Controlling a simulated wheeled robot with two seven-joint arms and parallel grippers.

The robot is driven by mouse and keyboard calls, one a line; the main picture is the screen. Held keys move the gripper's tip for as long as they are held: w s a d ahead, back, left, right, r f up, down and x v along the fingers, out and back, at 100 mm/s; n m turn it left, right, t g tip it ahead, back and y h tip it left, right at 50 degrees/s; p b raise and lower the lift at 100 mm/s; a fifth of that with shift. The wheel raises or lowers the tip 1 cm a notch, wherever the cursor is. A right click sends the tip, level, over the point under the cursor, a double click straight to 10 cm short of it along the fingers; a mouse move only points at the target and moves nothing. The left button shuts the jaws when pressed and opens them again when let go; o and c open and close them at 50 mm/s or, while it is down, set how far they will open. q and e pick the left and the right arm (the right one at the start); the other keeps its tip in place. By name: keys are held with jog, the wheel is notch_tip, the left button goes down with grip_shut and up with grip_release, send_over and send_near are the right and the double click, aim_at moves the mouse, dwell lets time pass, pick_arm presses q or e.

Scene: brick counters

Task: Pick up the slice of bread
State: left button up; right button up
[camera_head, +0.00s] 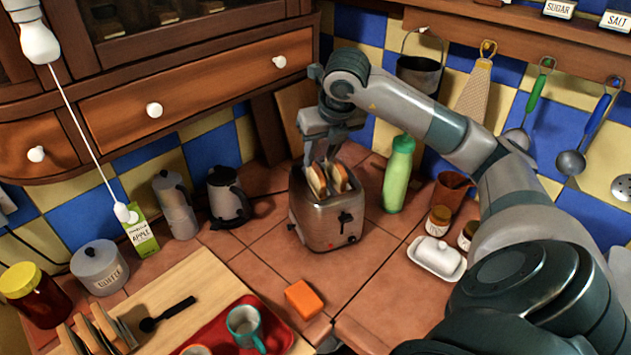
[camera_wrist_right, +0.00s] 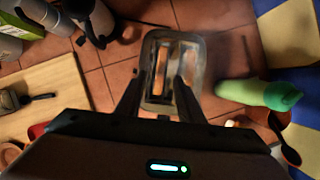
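Two slices of bread stick up from the slots of a metal toaster (camera_head: 325,225), the left slice (camera_head: 317,180) and the right slice (camera_head: 339,178). My right gripper (camera_head: 331,158) is just above the toaster, pointing down, with its fingers close to the bread. In the right wrist view, the fingers (camera_wrist_right: 158,92) are spread apart, with a slice (camera_wrist_right: 160,70) in the toaster (camera_wrist_right: 150,45) seen between them. I cannot tell whether a finger touches the bread. My left gripper is not in view.
A green bottle (camera_head: 398,174) stands close right of the toaster, below my right arm. An orange block (camera_head: 304,299) and a red tray (camera_head: 205,333) are in front. Tiles between them are clear.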

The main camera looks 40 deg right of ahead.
aim_at(316, 168)
jog(key=shift+w+f, duration=0.1)
dwell(0.3)
jog(key=shift+p+x, duration=0.9)
jog(key=shift+p, duration=0.1)
jog(key=shift+p+x, duration=0.45)
jog(key=shift+x, duration=0.6)
jog(key=shift+w+d+f, duration=0.15)
jog(key=shift+w+f, duration=0.05)
jog(key=shift+f, duration=0.3)
grip_shut()
